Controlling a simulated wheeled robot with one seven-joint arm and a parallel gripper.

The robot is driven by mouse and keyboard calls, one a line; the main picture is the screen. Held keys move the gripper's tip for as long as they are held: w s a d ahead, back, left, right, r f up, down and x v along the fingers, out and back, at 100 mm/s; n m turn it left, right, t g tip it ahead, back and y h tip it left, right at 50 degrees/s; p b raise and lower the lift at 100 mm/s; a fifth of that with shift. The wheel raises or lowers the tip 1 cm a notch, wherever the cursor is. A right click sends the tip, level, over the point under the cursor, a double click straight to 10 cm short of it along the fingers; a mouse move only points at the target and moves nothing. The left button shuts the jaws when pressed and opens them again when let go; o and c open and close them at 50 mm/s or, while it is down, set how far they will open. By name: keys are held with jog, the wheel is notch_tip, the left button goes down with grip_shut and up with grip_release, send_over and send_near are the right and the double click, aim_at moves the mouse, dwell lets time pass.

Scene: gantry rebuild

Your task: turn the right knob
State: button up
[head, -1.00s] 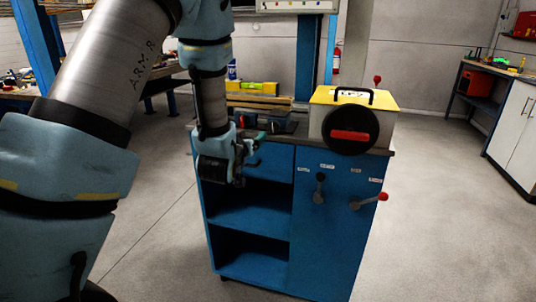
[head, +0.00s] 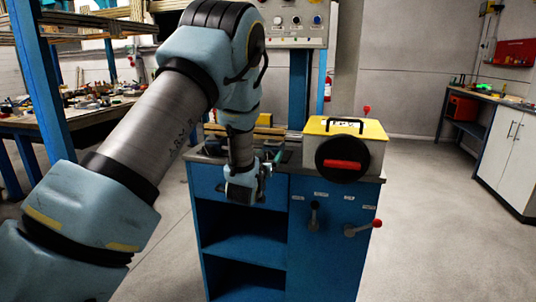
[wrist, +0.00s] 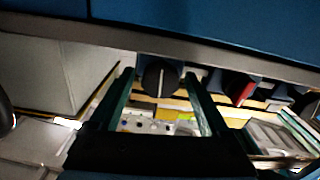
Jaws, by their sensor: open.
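In the wrist view, a round black knob (wrist: 160,78) with a pale mark shows between the two green fingertips of my gripper (wrist: 159,85). This is the right knob as judged from the head side, since the wrist picture looks upside down. In the head view my gripper (head: 270,164) is at the front edge of the worktop of the blue cabinet (head: 330,255). It is open, with nothing held. Whether the fingers touch the black knob I cannot tell. My arm hides the knobs in the head view.
A yellow-topped box (head: 345,130) with a black disc and red handle stands on the worktop to the right. The floor at right is clear.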

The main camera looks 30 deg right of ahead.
jog(key=shift+w+d, duration=0.1)
jog(key=shift+c, duration=0.2)
grip_shut()
jog(key=shift+w+f+n+b, duration=0.1)
jog(key=shift+f+n+b, duration=0.2)
jog(key=shift+n+b, duration=0.75)
jog(key=shift+r+n+b, duration=0.1)
jog(key=shift+n+b, duration=0.25)
jog(key=shift+b, duration=0.5)
jog(key=shift+r, duration=0.15)
